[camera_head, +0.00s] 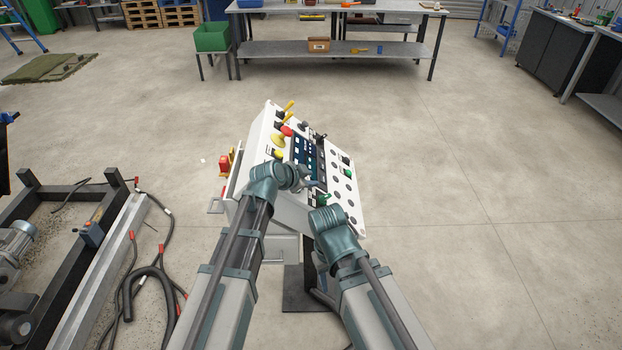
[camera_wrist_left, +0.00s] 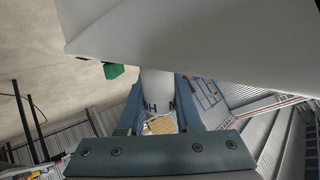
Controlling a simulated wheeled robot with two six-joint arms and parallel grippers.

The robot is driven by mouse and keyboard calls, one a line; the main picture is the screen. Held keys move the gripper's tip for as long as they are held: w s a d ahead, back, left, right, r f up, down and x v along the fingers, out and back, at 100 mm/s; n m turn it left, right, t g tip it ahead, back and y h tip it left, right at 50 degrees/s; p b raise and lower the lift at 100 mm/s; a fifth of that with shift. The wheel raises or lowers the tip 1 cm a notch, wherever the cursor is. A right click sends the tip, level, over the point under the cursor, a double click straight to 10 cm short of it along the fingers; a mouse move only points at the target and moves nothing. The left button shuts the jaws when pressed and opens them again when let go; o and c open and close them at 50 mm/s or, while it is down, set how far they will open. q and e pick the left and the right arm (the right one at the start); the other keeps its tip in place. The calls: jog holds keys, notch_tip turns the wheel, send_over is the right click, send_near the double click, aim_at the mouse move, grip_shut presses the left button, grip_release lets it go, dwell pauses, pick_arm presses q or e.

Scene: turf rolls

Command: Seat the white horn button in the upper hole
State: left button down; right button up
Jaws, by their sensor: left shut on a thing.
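A white control panel (camera_head: 268,122) with coloured buttons, a dark screen and several round holes stands tilted in front of me. My left gripper (camera_head: 311,183) is over the panel, near its lower middle. In the left wrist view the left gripper (camera_wrist_left: 158,112) is shut on a white cylindrical piece, the white horn button (camera_wrist_left: 156,88). A large white surface fills the top of that view and hides the piece's far end. I cannot tell whether the button touches the panel. My right arm's wrist is at the panel's lower edge; it hides its own jaws.
A black motor frame and loose cables (camera_head: 158,285) lie on the floor at left. A workbench (camera_head: 335,48) stands at the back. The floor to the right is clear.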

pick_arm(q)
jog(key=shift+a+f+b, duration=0.6)
jog(key=shift+f+b, duration=0.1)
jog(key=shift+f, duration=0.05)
jog(key=c, duration=0.5)
grip_release()
jog(key=p+v, duration=0.8)
jog(key=v, duration=0.6)
jog(key=shift+d+p, duration=0.1)
jog(key=shift+p, duration=0.25)
jog(key=s+f+n+g+y, duration=0.2)
jog(key=s+n+g, duration=0.1)
jog(key=s, duration=0.3)
jog(key=s+f+n+g+y, duration=0.2)
jog(key=s+f+n+g, duration=0.1)
jog(key=s, duration=0.4)
jog(key=s+d+f+n+g+y, duration=0.1)
jog(key=s+f+n+g+y, duration=0.1)
jog(key=s, duration=0.4)
jog(key=shift+s+f+n+g+y, duration=0.4)
jog(key=shift+f+n+y, duration=0.2)
jog(key=shift+n, duration=0.2)
